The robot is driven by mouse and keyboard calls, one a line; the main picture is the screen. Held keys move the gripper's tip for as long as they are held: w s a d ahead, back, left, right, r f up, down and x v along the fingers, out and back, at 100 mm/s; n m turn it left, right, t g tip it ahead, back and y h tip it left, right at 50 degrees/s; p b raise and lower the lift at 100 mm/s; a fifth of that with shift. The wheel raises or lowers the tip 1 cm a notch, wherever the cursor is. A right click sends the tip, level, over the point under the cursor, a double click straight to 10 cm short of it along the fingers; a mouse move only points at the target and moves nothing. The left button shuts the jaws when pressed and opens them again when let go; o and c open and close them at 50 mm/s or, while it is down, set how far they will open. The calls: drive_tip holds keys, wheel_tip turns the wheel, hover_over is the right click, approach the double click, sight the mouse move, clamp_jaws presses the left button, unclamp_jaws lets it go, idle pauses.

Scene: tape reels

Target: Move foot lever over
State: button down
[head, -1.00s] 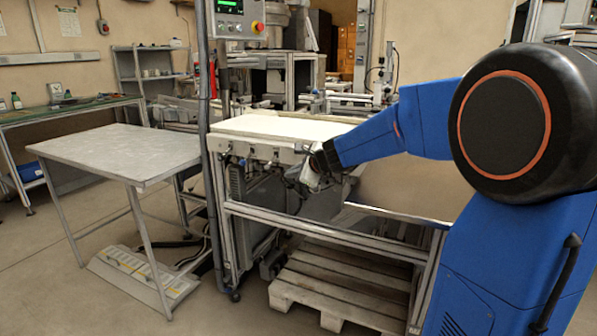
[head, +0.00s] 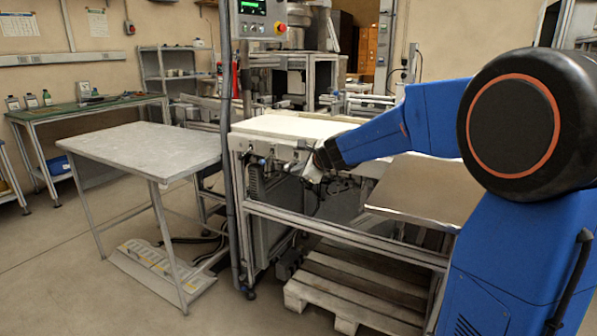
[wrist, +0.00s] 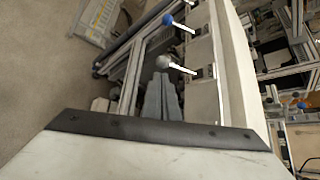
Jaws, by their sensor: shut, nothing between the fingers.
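Two levers stick out from the front face of the white-topped machine (head: 285,128). In the wrist view one has a blue ball knob (wrist: 167,20) and the nearer one a grey ball knob (wrist: 162,62); both have pale rods. No label shows which is the foot lever. My gripper (wrist: 161,82) is shut and empty, its grey fingers pointing at the grey knob. Whether they touch it I cannot tell.
A bare grey table (head: 145,148) stands to the left, with a pale panel (head: 160,265) on the floor below. A vertical post (head: 232,160) rises between table and machine. A metal plate (head: 425,190) lies right of my gripper. A wooden pallet (head: 350,285) is underneath.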

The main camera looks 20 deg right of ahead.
sight(288, 165)
drive_tip(key=shift+a+r+m+g+y, duration=0.1)
drive_tip(key=shift+r+m+g+y, duration=0.3)
drive_tip(key=shift+r, duration=0.25)
idle(0.4)
wheel_tip(288, 165, up, 3)
drive_tip(key=shift+f+m+g+y, duration=0.2)
drive_tip(key=shift+m+g+y, duration=0.65)
drive_tip(key=shift+g, duration=0.35)
drive_tip(key=shift+r, duration=0.75)
